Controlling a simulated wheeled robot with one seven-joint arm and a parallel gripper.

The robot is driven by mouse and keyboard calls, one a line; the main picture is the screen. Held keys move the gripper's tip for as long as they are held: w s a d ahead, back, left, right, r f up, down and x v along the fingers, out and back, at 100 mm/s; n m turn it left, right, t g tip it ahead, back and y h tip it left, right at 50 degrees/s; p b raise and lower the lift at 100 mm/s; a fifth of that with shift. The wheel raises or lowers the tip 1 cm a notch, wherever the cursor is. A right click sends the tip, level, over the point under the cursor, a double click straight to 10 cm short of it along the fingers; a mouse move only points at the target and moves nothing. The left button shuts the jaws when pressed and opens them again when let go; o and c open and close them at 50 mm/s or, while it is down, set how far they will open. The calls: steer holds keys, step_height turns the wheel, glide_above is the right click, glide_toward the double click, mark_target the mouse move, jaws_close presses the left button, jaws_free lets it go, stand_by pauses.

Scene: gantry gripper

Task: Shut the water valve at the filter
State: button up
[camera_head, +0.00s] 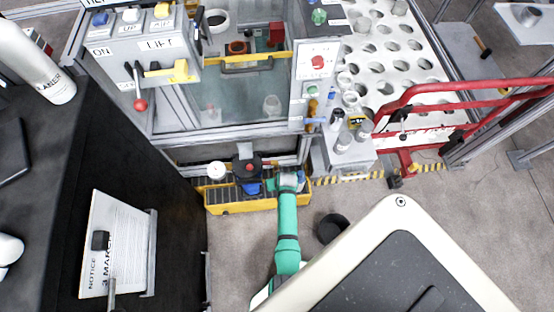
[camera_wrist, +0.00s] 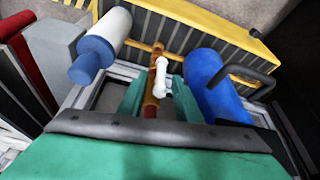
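In the wrist view, a small white valve handle (camera_wrist: 161,76) sits on a thin copper-coloured pipe (camera_wrist: 152,102). The handle lies roughly along the pipe. My gripper (camera_wrist: 158,92) has its two green fingers apart, one on each side of the pipe and handle; I cannot tell whether either finger touches them. A white cylinder with a blue end (camera_wrist: 112,32), perhaps the filter, is to the left. A larger blue cylinder (camera_wrist: 214,88) is to the right. In the head view my gripper (camera_head: 290,182) is at the yellow-edged trough, and my arm hides the valve.
The yellow trough (camera_head: 232,208) has dark slats and runs below the glazed cabinet (camera_head: 240,95). A black handle (camera_wrist: 255,72) rises beside the blue cylinder. Red railings (camera_head: 465,92) stand at right. A black round container (camera_head: 332,228) is on the floor, which is otherwise open nearby.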

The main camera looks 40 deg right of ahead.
steer(key=shift+x, duration=1.1)
jaws_close()
steer(key=shift+t+y, duration=0.3)
steer(key=shift+s+d+m+t+y, duration=0.15)
steer(key=shift+m+t+y, duration=0.35)
steer(key=shift+y, duration=0.6)
steer(key=shift+d+t+y, duration=0.1)
steer(key=shift+t+y, duration=0.6)
steer(key=shift+y, duration=0.2)
steer(key=shift+f, duration=0.1)
